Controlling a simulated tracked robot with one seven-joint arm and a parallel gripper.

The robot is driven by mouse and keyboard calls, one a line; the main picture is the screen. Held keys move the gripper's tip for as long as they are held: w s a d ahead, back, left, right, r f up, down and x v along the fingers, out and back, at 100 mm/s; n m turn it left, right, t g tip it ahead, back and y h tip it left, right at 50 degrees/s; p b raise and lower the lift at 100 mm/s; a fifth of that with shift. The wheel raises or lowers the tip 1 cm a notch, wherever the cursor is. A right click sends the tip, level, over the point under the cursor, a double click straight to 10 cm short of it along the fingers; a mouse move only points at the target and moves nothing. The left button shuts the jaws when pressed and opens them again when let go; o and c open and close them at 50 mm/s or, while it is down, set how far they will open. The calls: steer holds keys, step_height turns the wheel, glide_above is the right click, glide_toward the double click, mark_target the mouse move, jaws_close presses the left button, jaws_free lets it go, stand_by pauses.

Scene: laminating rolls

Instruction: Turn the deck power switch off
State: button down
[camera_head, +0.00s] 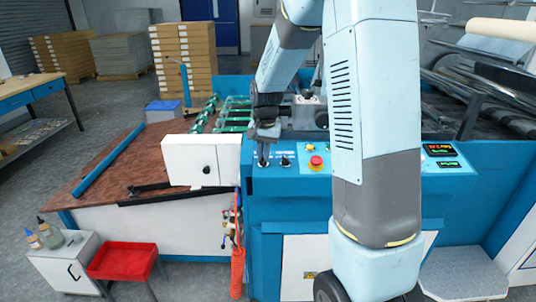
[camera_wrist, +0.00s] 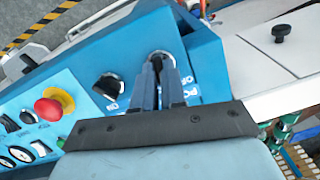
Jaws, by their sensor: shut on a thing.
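My gripper (camera_head: 264,150) points down at the left end of the blue control deck (camera_head: 300,184). In the wrist view, its two narrow fingers (camera_wrist: 161,72) are shut on the deck power switch (camera_wrist: 160,55), a round rotary switch. The fingers cover most of the switch, so its pointer direction cannot be told. Small white lettering (camera_wrist: 187,82) beside it seems to read OFF. A second black knob (camera_wrist: 109,86) sits beside the held switch, apart from the fingers; it also shows in the head view (camera_head: 285,161).
A red emergency button on a yellow base (camera_head: 316,162) stands further right on the deck. A white box (camera_head: 200,160) adjoins the deck's left end. Green rollers (camera_head: 235,115) lie behind. A red tray (camera_head: 123,261) stands at lower left.

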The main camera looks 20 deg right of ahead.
steer(key=n, duration=0.4)
steer(key=shift+s+a+f+n+g+h, duration=0.15)
steer(key=shift+s+f+n+g+h, duration=0.15)
steer(key=shift+s+f+g+h, duration=0.1)
steer(key=shift+n+h, duration=0.4)
steer(key=shift+n, duration=1.5)
steer(key=c, duration=1.2)
jaws_free()
steer(key=shift+s, duration=0.1)
steer(key=shift+r, duration=0.15)
